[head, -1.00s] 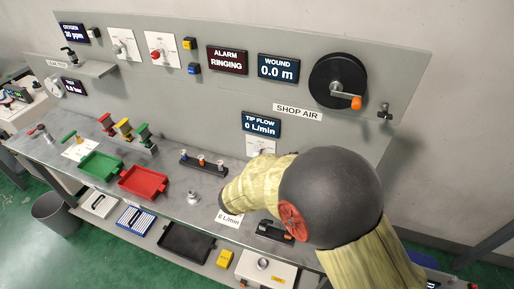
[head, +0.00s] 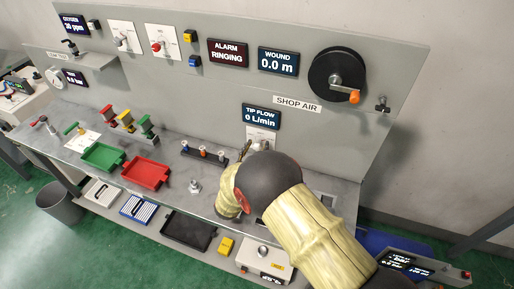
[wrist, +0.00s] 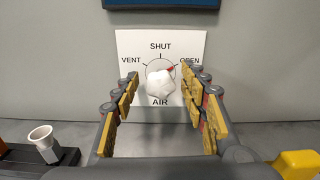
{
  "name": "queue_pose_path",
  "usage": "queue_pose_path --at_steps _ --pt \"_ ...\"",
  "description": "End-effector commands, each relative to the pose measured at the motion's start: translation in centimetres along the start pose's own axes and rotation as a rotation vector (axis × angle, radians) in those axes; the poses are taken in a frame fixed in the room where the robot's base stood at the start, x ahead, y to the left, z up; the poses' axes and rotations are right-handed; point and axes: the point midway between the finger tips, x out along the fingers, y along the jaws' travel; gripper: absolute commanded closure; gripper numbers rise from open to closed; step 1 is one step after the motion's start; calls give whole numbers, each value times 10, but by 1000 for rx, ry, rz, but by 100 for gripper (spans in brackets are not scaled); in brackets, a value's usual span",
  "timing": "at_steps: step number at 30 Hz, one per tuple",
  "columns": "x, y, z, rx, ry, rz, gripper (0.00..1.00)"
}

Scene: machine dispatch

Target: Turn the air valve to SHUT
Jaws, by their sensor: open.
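The air valve is a white knob (wrist: 160,85) on a white plate (wrist: 130,50) marked VENT, SHUT, OPEN and AIR. Its red pointer is at the upper right, towards OPEN. In the head view the plate (head: 262,134) shows under the TIP FLOW display, which reads 0 L/min; my arm hides part of it. My gripper (wrist: 160,76) is open in front of the plate, its yellow-padded fingers to the left and right of the knob. I cannot tell whether a finger touches it.
A dark rack (head: 205,154) with small knobbed pieces stands on the bench left of my gripper. A metal fitting (head: 194,187) stands nearer the front edge. The red tray (head: 146,171) and green tray (head: 103,157) lie further left. The alarm display (head: 228,53) reads RINGING.

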Motion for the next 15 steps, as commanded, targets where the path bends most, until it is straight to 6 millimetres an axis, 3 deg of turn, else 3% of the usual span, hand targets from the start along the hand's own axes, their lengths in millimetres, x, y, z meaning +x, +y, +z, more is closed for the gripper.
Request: queue_pose_path --at_steps 10,15 --pt "6 0 0 0 0 0 56" --pt "6 0 0 0 0 0 65"
